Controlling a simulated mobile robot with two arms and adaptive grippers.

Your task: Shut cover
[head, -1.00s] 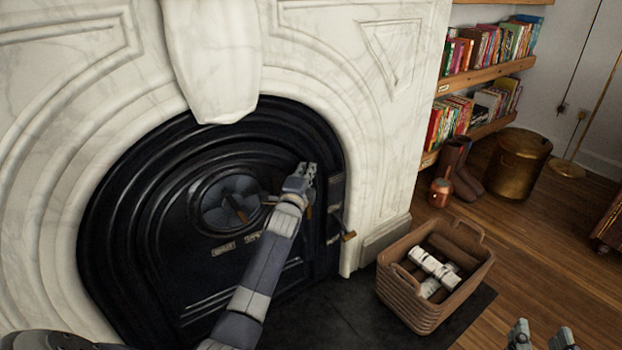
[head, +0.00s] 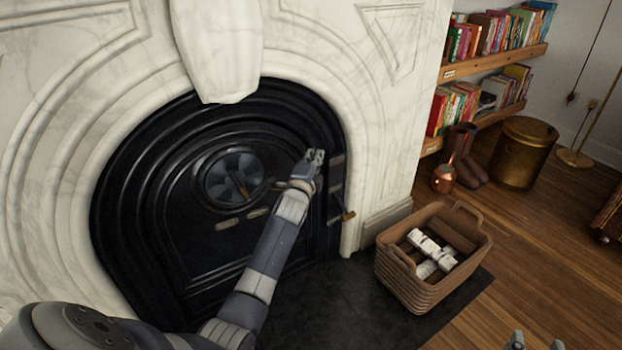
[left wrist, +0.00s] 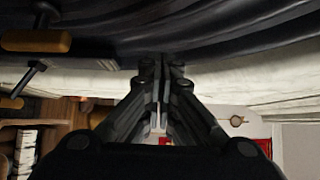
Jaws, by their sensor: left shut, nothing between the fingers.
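The black arched fireplace cover (head: 205,262) fills the marble opening. It has a round vent with a wooden handle (head: 239,186) and looks nearly flush with its surround; any small gap is hard to tell. A wooden-tipped latch handle (head: 348,215) sticks out at its right edge. My left gripper (head: 315,157) is shut and empty, at the cover's upper right edge. My arm hides part of the cover. In the left wrist view, the shut fingers (left wrist: 161,95) lie below the dark cover surface, with wooden handles (left wrist: 36,40) at left. My right gripper (head: 536,343) shows only fingertips, spread apart, at the bottom edge.
A woven basket (head: 420,285) with logs stands on the dark hearth (head: 335,312), right of the opening. A brass bin (head: 522,152), boots (head: 462,152) and bookshelves (head: 490,65) are farther back. Wood floor at right is mostly clear.

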